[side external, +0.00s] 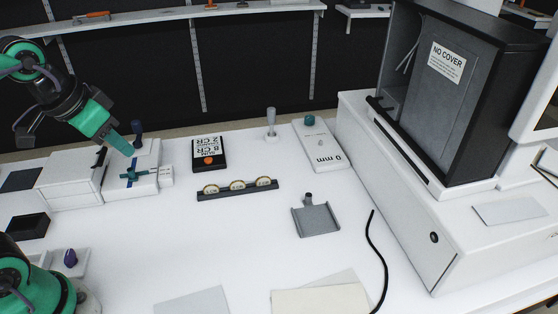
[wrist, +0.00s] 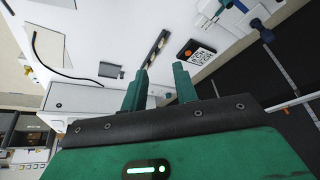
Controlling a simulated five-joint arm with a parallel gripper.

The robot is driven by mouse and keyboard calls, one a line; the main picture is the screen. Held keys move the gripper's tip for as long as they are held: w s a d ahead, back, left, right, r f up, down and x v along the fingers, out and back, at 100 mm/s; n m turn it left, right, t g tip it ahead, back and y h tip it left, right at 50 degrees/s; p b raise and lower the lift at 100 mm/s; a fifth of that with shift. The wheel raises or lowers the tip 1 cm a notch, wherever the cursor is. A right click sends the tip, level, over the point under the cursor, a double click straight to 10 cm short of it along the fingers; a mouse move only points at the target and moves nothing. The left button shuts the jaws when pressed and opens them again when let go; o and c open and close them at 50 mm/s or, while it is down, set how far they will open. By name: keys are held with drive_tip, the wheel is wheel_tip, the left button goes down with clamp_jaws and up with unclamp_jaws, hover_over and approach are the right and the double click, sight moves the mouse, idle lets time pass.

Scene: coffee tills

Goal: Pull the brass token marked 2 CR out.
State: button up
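Three brass tokens stand in a row in a dark slotted rack (side external: 233,191) on the white table. They are the left token (side external: 211,189), the middle token (side external: 237,185) and the right token (side external: 262,183). Their markings are too small to read, so I cannot tell which is 2 CR. The rack also shows in the wrist view (wrist: 155,50), with the tokens too small to make out. My gripper (wrist: 161,82) is open and empty, its two green fingers apart. In the side view it is up at the left, well away from the rack.
A black card (side external: 209,146) with a white label and orange knob lies behind the rack. A grey tray (side external: 316,220) is to its right. A white device with a blue cross (side external: 133,174) is at left. A black cable (side external: 375,255) and tall dark cabinet (side external: 440,90) are right.

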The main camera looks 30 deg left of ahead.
drive_tip(key=w+d+f+m+g, duration=0.1)
drive_tip(key=w+d+m, duration=0.1)
drive_tip(key=w, duration=0.6)
drive_tip(key=w+d+f+m+g, duration=0.1)
drive_tip(key=w+d+m+g, duration=0.15)
drive_tip(key=w, duration=0.55)
drive_tip(key=w+d+f+m, duration=0.1)
drive_tip(key=w+d+f, duration=0.1)
drive_tip(key=w+f, duration=0.2)
drive_tip(key=w+d+f+m+g, duration=0.1)
drive_tip(key=w+d+f, duration=0.1)
drive_tip(key=w+f, duration=0.2)
drive_tip(key=w+d+f+m, duration=0.1)
drive_tip(key=w+d+f, duration=0.1)
drive_tip(key=w+f, duration=0.2)
drive_tip(key=shift+w+d+f+m+g, duration=0.1)
drive_tip(key=shift+d+f+m+g, duration=0.1)
drive_tip(key=shift+f, duration=0.35)
drive_tip(key=shift+w+d+f+m+g, duration=0.1)
drive_tip(key=shift+d+f, duration=0.1)
drive_tip(key=shift+f, duration=0.35)
drive_tip(key=shift+d+f, duration=0.1)
drive_tip(key=shift+f, duration=0.1)
drive_tip(key=shift+f, duration=0.1)
